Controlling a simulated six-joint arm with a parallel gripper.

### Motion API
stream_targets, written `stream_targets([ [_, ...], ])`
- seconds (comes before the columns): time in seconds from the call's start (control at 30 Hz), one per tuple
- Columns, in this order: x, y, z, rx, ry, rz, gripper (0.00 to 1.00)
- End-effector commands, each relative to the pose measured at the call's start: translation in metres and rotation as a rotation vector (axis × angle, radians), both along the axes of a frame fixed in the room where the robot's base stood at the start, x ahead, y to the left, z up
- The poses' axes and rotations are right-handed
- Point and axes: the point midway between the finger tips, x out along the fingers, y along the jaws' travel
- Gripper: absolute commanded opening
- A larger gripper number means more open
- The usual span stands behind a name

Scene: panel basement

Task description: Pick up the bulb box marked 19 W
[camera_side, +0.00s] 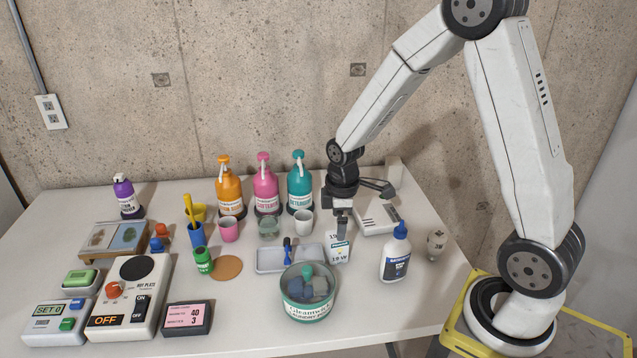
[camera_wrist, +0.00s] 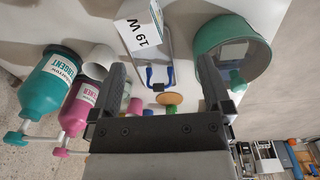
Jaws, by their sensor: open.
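The bulb box (camera_wrist: 137,30) is white with a "19 W" mark and shows at the top of the wrist view, beyond my fingertips and left of their middle. In the side view the box (camera_side: 338,254) stands on the table behind the green tub, its upper part partly hidden by my gripper. My gripper (camera_side: 343,236) points down at the box, and I cannot tell whether it touches it. In the wrist view my gripper (camera_wrist: 163,68) is open, with nothing between its fingers.
A green tub (camera_side: 309,304) stands in front of the box, and a grey tray (camera_side: 270,262) lies to its left. A blue-and-white bottle (camera_side: 396,258) and a bulb (camera_side: 436,243) stand to the right. Pump bottles (camera_side: 265,188) stand behind. The table's front right is clear.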

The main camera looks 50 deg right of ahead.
Motion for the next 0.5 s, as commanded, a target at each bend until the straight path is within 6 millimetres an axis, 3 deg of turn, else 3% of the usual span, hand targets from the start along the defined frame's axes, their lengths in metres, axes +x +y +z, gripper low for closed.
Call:
stream_targets([
  [0.2,0.013,-0.020,-0.016,0.003,0.040,0.157,1.00],
  [0.5,0.015,-0.024,-0.020,0.005,0.049,0.200,1.00],
])
